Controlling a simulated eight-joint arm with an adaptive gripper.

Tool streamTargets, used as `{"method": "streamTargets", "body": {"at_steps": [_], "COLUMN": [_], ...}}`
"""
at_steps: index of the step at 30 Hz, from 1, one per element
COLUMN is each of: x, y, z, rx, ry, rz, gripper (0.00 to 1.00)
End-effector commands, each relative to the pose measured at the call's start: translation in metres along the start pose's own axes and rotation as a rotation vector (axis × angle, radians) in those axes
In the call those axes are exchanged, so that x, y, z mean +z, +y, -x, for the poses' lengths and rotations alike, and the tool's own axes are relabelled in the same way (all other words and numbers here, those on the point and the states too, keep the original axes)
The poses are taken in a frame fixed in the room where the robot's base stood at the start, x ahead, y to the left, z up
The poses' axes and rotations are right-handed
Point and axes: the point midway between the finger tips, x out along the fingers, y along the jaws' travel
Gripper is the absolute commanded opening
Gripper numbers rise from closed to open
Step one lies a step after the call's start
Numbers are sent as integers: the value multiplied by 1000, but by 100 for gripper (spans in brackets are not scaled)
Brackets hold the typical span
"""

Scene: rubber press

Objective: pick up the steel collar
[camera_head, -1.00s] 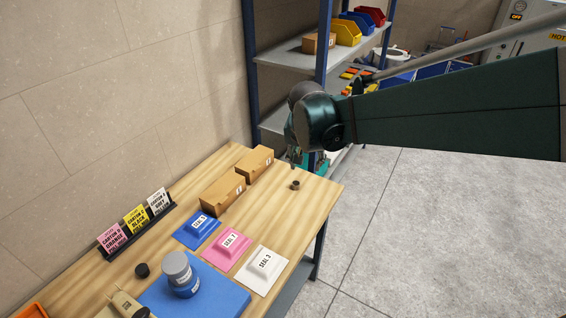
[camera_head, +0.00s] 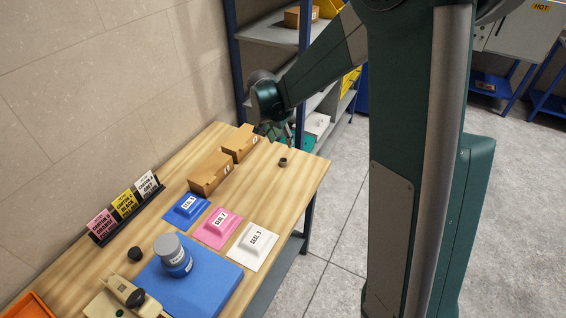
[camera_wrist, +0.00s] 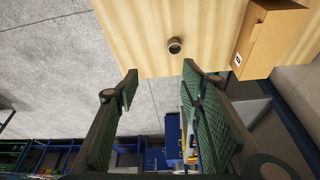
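A small round metal piece with a dark centre, which looks like the steel collar (camera_head: 283,162), stands on the wooden table near its far right corner. In the wrist view the collar (camera_wrist: 174,46) sits on the bare wood near the table edge, beyond my fingertips and apart from them. My gripper (camera_wrist: 160,78) is open and empty, its two green ribbed fingers apart.
Two cardboard boxes (camera_head: 211,173) (camera_head: 240,142) stand left of the collar. Blue, pink and white seal packs (camera_head: 252,241), a blue mat (camera_head: 215,295) with a grey-topped blue container (camera_head: 175,258), and a dark knob-like piece (camera_head: 134,254) lie nearer. A shelf rack (camera_head: 283,37) stands behind.

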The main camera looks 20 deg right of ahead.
Motion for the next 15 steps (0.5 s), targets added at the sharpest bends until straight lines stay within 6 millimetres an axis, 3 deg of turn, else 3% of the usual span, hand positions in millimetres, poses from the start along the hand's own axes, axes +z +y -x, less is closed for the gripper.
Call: {"method": "streamTargets", "body": {"at_steps": [15], "x": [0], "y": [-41], "z": [-94], "rx": [89], "ry": [19], "rz": [-176], "gripper": [39]}}
